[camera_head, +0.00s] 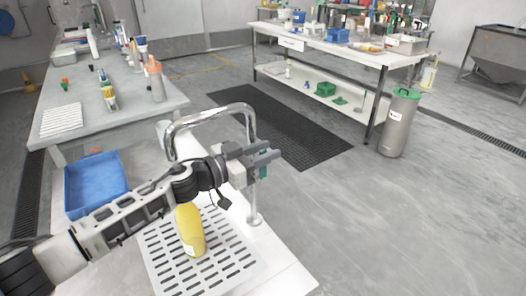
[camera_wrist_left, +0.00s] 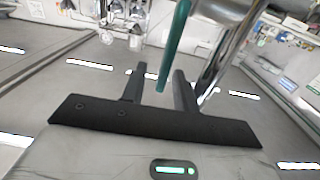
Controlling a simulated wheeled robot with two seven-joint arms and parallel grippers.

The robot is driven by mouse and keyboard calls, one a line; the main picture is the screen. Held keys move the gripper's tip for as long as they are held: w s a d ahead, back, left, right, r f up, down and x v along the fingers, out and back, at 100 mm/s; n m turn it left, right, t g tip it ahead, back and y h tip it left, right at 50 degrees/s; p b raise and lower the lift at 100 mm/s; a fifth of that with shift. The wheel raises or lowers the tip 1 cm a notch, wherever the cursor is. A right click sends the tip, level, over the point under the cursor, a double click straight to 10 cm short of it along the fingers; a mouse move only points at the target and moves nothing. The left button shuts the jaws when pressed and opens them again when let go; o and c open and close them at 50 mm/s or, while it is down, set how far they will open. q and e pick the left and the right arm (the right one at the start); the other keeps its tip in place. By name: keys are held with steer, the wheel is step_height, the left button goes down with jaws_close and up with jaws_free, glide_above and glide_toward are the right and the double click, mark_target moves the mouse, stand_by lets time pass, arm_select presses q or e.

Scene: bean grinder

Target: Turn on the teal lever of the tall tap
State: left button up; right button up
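The tall tap (camera_head: 209,114) is a chrome arch at the edge of the white sink counter. Its teal lever (camera_wrist_left: 174,45) hangs in the wrist view beside the chrome pipe (camera_wrist_left: 232,40), with its lower end showing between my left gripper's fingers. In the head view only a small teal part (camera_head: 263,166) shows by the fingers; the gripper hides the rest. My left gripper (camera_head: 275,155) is open, its dark fingers (camera_wrist_left: 159,72) apart on either side of the lever's end. I cannot tell whether either finger touches it. My right gripper is not in view.
A yellow bottle (camera_head: 190,230) stands on the slotted drain plate (camera_head: 160,262) below my left arm. A blue tray (camera_head: 95,186) lies to the left. Benches with bottles stand behind, and a grey bin with a green lid (camera_head: 398,125) stands at right. Open floor lies right of the counter.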

arm_select(q)
jaws_close()
steer(key=b, duration=0.1)
steer(key=f+b, duration=0.1)
steer(key=b, duration=0.1)
steer(key=shift+s+a+t+h, duration=0.2)
steer(key=shift+a+t+h, duration=0.1)
steer(key=shift+h, duration=0.1)
steer(key=a+t+h+b, duration=0.1)
steer(key=b, duration=0.2)
steer(key=shift+s+r, duration=0.4)
jaws_free()
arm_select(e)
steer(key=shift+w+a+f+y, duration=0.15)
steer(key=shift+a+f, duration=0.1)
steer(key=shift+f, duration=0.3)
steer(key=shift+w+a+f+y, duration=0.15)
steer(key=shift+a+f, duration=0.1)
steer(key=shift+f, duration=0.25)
arm_select(q)
steer(key=shift+a, duration=0.1)
